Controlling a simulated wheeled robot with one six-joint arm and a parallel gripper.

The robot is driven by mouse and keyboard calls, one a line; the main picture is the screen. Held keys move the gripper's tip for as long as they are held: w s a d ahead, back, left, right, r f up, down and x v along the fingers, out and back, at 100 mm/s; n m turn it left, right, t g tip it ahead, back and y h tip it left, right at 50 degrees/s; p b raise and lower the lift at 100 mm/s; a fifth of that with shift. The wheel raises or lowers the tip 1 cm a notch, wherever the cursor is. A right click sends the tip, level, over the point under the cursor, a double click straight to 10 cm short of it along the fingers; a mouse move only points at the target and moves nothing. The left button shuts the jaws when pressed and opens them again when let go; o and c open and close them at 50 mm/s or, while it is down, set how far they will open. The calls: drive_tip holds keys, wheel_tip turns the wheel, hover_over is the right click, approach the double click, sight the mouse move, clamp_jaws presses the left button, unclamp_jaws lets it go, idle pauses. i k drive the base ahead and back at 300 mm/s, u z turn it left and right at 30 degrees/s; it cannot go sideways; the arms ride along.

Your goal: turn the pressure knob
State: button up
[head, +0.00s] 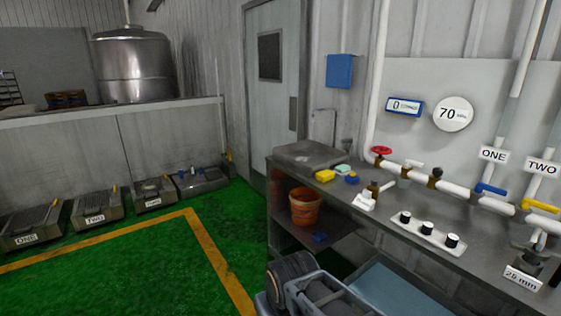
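Three black knobs stand in a row on a white panel (436,240) on the grey counter at the right: the left knob (405,217), the middle knob (427,228) and the right knob (452,240). I cannot read any label telling which is the pressure knob. A round white sign or dial (453,114) on the wall above reads 70 with small unclear letters. A small blue-framed display (405,106) beside it shows a 0. Parts that look like my folded arm show at the bottom centre, below and left of the knobs. My gripper cannot be made out.
Behind the knobs runs a white pipe with a red valve wheel (381,150), a blue handle (491,189) and a yellow handle (541,206). Sponges (325,176) and a sink (310,155) are at the counter's left. An orange bucket (305,207) sits below. The green floor (110,260) is open.

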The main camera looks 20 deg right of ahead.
sight(437, 173)
drive_tip(key=z, duration=0.35)
drive_tip(key=i, duration=1)
drive_tip(key=z, duration=0.6)
